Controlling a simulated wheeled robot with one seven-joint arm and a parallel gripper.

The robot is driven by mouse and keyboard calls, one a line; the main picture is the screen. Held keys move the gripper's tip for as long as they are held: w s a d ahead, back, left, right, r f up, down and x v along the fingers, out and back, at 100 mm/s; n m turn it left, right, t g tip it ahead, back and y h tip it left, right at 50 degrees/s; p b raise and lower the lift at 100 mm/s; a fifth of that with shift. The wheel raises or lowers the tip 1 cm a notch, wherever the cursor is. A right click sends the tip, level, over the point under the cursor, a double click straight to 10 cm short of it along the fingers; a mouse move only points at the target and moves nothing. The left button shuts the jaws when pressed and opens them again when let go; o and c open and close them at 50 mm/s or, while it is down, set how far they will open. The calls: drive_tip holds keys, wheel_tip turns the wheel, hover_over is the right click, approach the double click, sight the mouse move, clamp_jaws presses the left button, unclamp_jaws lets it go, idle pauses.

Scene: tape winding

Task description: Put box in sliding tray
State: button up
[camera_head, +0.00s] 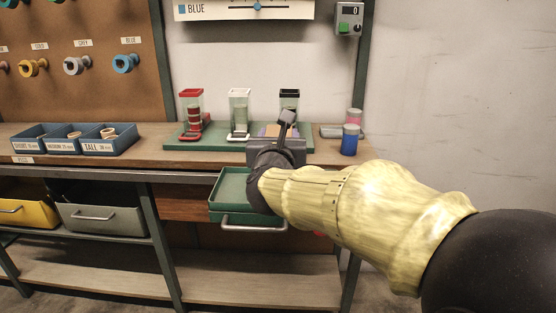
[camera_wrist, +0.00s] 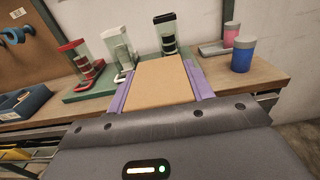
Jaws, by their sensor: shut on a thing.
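A plain tan box (camera_wrist: 163,84) fills the space between the purple fingers of my gripper (camera_wrist: 159,66) in the wrist view. My gripper is shut on it from both sides. In the head view the box (camera_head: 271,130) is mostly hidden behind my wrist, near the front of the bench. The green sliding tray (camera_head: 231,187) is pulled out below the bench's front edge, with a metal handle in front. Its visible part is empty; my arm covers its right side. My gripper is above the tray's level, towards its right and back.
A green base (camera_head: 213,143) on the bench holds red, white and black-topped dispensers. Blue (camera_head: 350,140) and pink (camera_head: 355,116) cylinders stand to the right. Blue bins (camera_head: 110,143) sit on the left. Yellow (camera_head: 27,212) and grey (camera_head: 100,219) drawers are below.

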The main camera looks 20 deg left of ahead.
wheel_tip(320, 180, down, 5)
drive_tip(key=shift+f+b, duration=0.1)
drive_tip(key=shift+b, duration=1.15)
drive_tip(key=o, duration=1)
drive_tip(key=shift+o, duration=0.2)
drive_tip(key=shift+s, duration=0.1)
drive_tip(key=p+v, duration=0.1)
drive_tip(key=v, duration=1)
drive_tip(key=shift+s+p, duration=0.4)
